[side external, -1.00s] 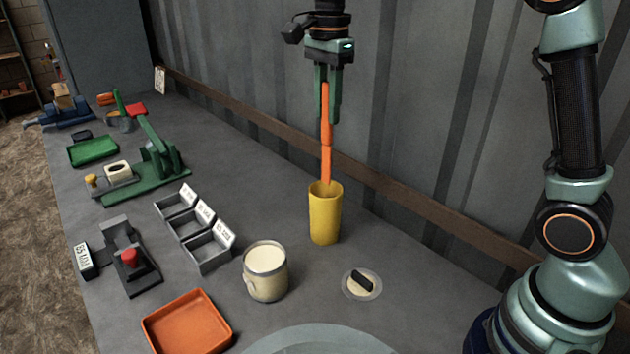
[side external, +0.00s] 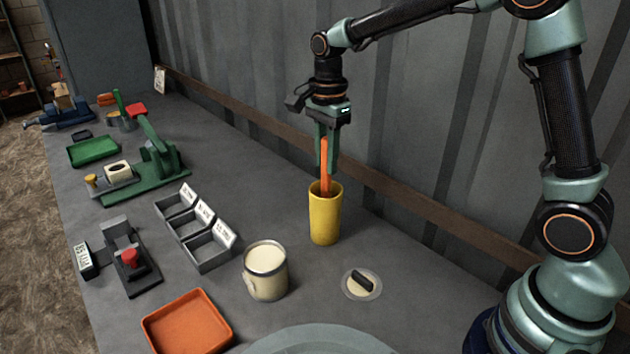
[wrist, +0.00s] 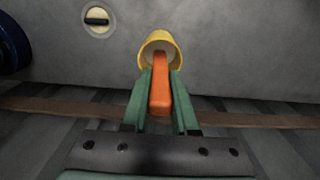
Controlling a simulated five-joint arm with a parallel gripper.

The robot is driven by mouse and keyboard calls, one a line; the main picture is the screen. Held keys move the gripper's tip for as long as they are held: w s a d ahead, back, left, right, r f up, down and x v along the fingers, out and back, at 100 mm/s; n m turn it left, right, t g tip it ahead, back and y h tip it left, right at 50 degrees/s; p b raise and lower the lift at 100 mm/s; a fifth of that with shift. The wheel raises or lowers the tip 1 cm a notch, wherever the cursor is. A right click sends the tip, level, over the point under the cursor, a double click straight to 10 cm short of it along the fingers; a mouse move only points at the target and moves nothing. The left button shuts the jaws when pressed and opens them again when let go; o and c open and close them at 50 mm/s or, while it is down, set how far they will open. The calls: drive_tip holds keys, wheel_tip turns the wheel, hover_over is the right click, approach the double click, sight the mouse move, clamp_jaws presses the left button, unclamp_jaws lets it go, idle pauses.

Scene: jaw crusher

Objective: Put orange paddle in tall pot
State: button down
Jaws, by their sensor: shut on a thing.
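The orange paddle (side external: 325,168) is held upright between the fingers of my gripper (side external: 327,160), which is shut on it. Its lower part is inside the tall yellow pot (side external: 325,222) and hidden by the pot's wall. The pot stands upright on the bench. My fingertips are just above the pot's rim. In the wrist view the paddle (wrist: 160,82) runs between my fingers into the mouth of the yellow pot (wrist: 160,43).
An orange tray (side external: 188,322), labelled grey bins (side external: 205,240) and a green press (side external: 150,165) are to the left. The corrugated wall (side external: 430,130) is behind.

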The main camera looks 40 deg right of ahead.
drive_tip(key=shift+f, duration=0.9)
drive_tip(key=c, duration=0.6)
unclamp_jaws()
drive_tip(key=shift+r, duration=0.1)
